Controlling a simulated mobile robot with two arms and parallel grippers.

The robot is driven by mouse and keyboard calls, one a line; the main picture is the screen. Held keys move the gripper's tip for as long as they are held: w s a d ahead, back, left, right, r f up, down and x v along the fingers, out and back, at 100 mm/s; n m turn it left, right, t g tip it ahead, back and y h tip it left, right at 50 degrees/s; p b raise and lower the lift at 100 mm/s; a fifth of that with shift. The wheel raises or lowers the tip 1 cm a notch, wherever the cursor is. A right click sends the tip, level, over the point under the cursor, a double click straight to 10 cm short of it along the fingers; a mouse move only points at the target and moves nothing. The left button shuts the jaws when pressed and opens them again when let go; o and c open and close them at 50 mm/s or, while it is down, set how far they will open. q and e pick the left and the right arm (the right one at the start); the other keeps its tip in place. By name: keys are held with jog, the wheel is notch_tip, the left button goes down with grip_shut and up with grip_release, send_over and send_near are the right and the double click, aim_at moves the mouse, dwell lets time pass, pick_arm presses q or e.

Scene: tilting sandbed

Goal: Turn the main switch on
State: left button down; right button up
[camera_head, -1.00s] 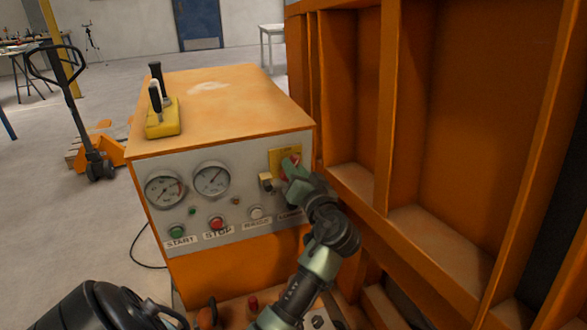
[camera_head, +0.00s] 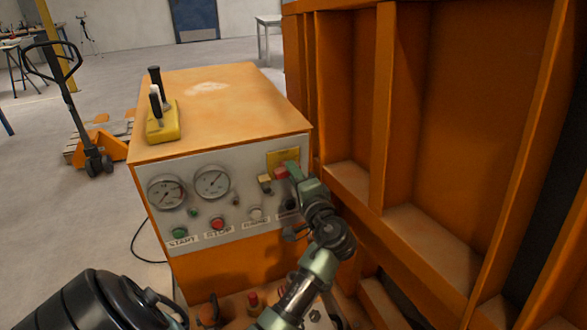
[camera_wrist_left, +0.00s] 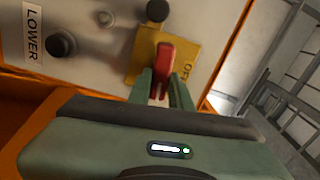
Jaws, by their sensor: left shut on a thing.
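The main switch has a red handle (camera_head: 281,173) on a yellow plate (camera_head: 283,157), at the upper right of the grey control panel (camera_head: 225,187). In the left wrist view the red handle (camera_wrist_left: 165,68) stands out from the yellow plate (camera_wrist_left: 188,40), which is marked OFF. My left gripper (camera_head: 289,172) is at the switch. In the left wrist view its two green fingers (camera_wrist_left: 161,92) are shut on the red handle, one on each side. The handle's far side is hidden. My right gripper is not in view.
The panel carries two gauges (camera_head: 212,182), a green START button (camera_head: 180,232) and a red STOP button (camera_head: 217,223). A yellow lever box (camera_head: 163,122) stands on the orange cabinet (camera_head: 225,95). A tall orange ribbed frame (camera_head: 385,110) rises close to the right of the switch.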

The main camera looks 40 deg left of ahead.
pick_arm(q)
jog(key=shift+m+p, duration=0.35)
jog(key=shift+m, duration=0.45)
jog(key=c, duration=1.3)
grip_release()
jog(key=shift+w+f, duration=0.1)
jog(key=shift+d, duration=0.15)
